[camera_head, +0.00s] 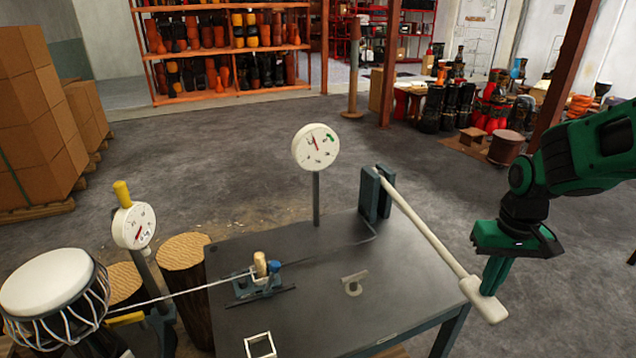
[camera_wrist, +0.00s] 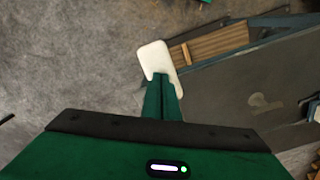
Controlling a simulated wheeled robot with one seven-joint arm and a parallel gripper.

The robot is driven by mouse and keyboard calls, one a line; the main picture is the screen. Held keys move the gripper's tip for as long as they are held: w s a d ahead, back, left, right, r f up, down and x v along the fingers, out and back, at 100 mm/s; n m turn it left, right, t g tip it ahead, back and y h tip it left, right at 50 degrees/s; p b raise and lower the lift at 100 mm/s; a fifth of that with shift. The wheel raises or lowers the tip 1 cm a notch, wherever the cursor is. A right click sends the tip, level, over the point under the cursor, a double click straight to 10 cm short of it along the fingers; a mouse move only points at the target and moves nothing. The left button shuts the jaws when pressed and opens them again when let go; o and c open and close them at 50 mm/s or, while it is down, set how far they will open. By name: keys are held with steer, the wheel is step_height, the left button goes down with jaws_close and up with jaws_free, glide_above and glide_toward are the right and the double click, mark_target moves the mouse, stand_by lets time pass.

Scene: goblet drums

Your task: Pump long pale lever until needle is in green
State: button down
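The long pale lever (camera_head: 425,232) runs from a blue-grey pivot bracket (camera_head: 370,195) at the table's back right to a wide paddle end (camera_head: 484,300) past the right edge. My gripper (camera_head: 488,290) is at that paddle end, fingers pointing down. In the wrist view the fingers (camera_wrist: 161,98) are together and overlap the pale paddle (camera_wrist: 154,58), which shows around their tips; they seem to rest on it rather than grip around it. The round white gauge (camera_head: 316,147) stands on a post behind the table. Its red needle points up and slightly left, outside the green mark at upper right.
The dark metal table (camera_head: 310,310) carries a small clamp with a wooden knob (camera_head: 260,264), a small pale bracket (camera_head: 354,283) and a white square frame (camera_head: 260,345). A second gauge (camera_head: 134,226) and a drum (camera_head: 48,285) stand at left. Floor right of the table is clear.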

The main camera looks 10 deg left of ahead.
step_height(320, 180, down, 3)
steer(key=shift+r, duration=0.1)
step_height(320, 180, up, 18)
steer(key=shift+s+d+f, duration=0.2)
steer(key=shift+s+d, duration=0.1)
steer(key=shift+s, duration=0.15)
stand_by(0.8)
steer(key=f, duration=1.7)
steer(key=shift+w+a+f, duration=0.2)
steer(key=shift+w+f, duration=0.05)
steer(key=shift+w, duration=0.05)
step_height(320, 180, up, 18)
steer(key=shift+s+d+f, duration=0.25)
steer(key=shift+s+d, duration=0.05)
steer(key=shift+s, duration=0.1)
stand_by(0.6)
